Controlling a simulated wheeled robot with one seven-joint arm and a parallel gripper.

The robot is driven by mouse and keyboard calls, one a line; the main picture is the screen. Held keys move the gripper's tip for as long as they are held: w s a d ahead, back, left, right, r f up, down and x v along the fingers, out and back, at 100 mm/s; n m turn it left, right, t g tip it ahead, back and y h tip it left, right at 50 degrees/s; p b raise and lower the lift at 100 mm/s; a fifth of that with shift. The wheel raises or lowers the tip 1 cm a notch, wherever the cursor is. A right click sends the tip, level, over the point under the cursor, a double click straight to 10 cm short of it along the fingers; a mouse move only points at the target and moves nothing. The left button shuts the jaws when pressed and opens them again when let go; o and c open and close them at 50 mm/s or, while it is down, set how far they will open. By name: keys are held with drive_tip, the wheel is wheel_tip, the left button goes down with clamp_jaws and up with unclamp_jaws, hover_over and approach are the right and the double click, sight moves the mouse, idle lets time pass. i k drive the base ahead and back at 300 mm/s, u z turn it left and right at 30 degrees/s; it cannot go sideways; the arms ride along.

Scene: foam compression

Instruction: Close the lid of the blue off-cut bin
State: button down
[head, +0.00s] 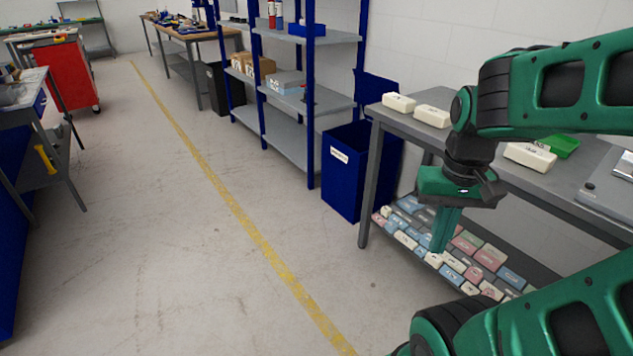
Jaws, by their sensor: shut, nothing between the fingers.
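The blue off-cut bin (343,181) stands on the floor between the blue shelving and the grey bench, with a small white label on its front. Its blue lid (377,88) stands up, open, at the back of the bin, partly behind the bench corner. My green gripper (441,238) points down, shut and empty, to the right of the bin and nearer to me. It is in front of the bench's lower shelf and apart from the bin. The inside of the bin is dark and its contents cannot be made out.
The grey bench (385,117) holds cream foam blocks (432,116) and a green tray (561,146). Its lower shelf carries many labelled foam blocks (486,257). Blue shelving (310,100) stands left of the bin. The floor left of the bin is clear, crossed by a yellow line (225,192).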

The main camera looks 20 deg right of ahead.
sight(371, 88)
drive_tip(key=u, duration=0.7)
drive_tip(key=i, duration=0.85)
drive_tip(key=z, duration=1.9)
drive_tip(key=i, duration=1)
drive_tip(key=k, duration=0.6)
drive_tip(key=u, duration=0.15)
